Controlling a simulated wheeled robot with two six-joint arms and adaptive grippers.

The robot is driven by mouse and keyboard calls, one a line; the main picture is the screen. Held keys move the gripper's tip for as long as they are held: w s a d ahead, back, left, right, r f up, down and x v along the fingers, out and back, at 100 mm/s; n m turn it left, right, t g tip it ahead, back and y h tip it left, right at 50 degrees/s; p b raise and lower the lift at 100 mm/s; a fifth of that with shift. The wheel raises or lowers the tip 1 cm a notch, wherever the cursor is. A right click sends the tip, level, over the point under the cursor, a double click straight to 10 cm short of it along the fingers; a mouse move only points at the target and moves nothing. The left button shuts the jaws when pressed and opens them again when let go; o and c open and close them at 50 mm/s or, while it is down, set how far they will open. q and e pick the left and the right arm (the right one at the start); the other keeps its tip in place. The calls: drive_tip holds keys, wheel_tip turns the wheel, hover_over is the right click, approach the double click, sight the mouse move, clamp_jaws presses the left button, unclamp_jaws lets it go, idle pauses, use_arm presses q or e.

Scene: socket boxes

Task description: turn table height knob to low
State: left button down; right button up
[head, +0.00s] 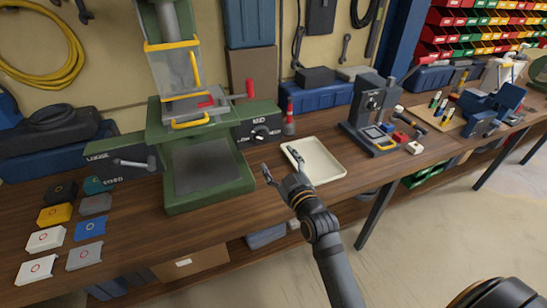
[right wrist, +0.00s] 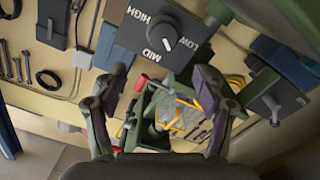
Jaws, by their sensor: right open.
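The table height knob (head: 260,135) is a dark round knob on a dark box (head: 242,137) on the right side of the green press (head: 207,200). Labels around it read LOW, MID and HIGH. My right gripper (head: 280,164) is open and empty, in front of the knob box and over the near left edge of the tray, apart from the knob. In the right wrist view its two fingers (right wrist: 161,75) are spread wide. My left gripper is not in view.
A cream tray (head: 330,176) lies on the bench right of the press. A lever (head: 133,163) sticks out from the press's left box. Several coloured socket boxes (head: 89,227) lie at the left. A red-topped bottle (head: 289,122) stands close behind the knob box.

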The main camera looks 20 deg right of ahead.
sight(263, 138)
use_arm(q)
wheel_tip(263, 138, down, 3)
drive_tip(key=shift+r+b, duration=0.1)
drive_tip(key=shift+b, duration=0.45)
use_arm(e)
drive_tip(key=w+m, duration=0.2)
drive_tip(key=w, duration=0.1)
drive_tip(key=w+m, duration=0.1)
drive_tip(key=w, duration=0.3)
drive_tip(key=w+f+m, duration=0.1)
drive_tip(key=w+m, duration=0.1)
drive_tip(key=w, duration=0.2)
drive_tip(key=shift+a+m, duration=0.3)
drive_tip(key=shift+r, duration=0.1)
drive_tip(key=shift+c, duration=0.2)
drive_tip(key=c, duration=1.1)
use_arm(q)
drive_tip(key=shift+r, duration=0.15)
